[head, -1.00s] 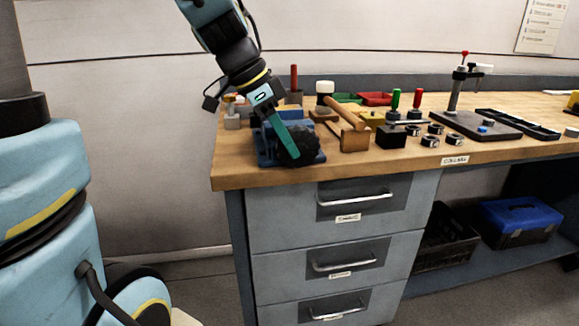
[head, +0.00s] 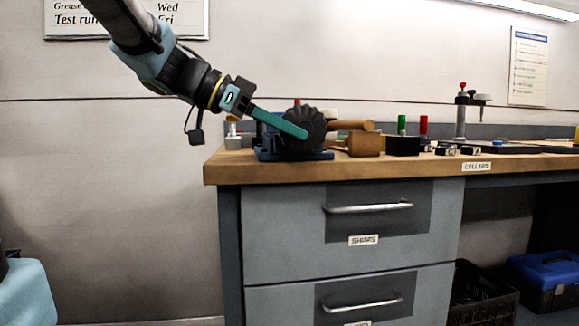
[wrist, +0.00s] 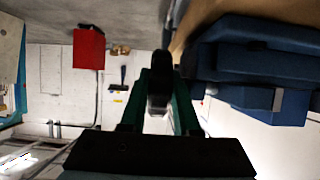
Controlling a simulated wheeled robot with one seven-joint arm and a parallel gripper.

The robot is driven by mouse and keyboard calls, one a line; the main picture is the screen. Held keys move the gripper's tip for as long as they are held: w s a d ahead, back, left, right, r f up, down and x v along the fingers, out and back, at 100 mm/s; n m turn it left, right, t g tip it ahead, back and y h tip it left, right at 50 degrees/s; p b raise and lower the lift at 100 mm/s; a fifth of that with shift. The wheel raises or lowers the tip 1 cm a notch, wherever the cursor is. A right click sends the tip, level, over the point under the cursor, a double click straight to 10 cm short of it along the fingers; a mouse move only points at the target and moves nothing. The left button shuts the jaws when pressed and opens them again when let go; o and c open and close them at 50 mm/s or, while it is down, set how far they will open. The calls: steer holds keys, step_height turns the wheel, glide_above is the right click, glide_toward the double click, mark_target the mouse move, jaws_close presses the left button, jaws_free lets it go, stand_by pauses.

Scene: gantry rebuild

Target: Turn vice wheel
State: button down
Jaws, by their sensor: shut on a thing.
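The vice wheel (head: 315,124) is a dark, ridged round handwheel at the front of the blue vice (head: 268,152), at the left end of the workbench. My gripper (head: 302,132), with green fingers, reaches down to the right in the head view and is shut on the wheel's rim. In the wrist view the dark wheel (wrist: 160,85) shows edge-on between the two green fingers. The blue vice body (wrist: 265,62) fills the upper right there. The wheel partly hides the vice in the head view.
A wooden mallet (head: 364,143) lies just right of the vice. A black block (head: 403,146), green and red handles and several dark collars stand further right. The grey drawers (head: 340,235) are under the bench top (head: 215,166). Open air lies left of the bench.

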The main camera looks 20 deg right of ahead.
steer(key=h+b, duration=0.1)
steer(key=b, duration=0.3)
steer(key=f+h+b, duration=0.1)
steer(key=b, duration=0.3)
steer(key=shift+f+h+b, duration=0.25)
steer(key=shift+h+b, duration=0.1)
steer(key=shift+h, duration=0.05)
steer(key=h+b, duration=0.1)
steer(key=b, duration=0.2)
steer(key=shift+d, duration=0.1)
steer(key=shift+r+g+h+b, duration=0.3)
steer(key=shift+h+b, duration=0.1)
steer(key=shift+b, duration=0.45)
steer(key=c, duration=0.9)
jaws_free()
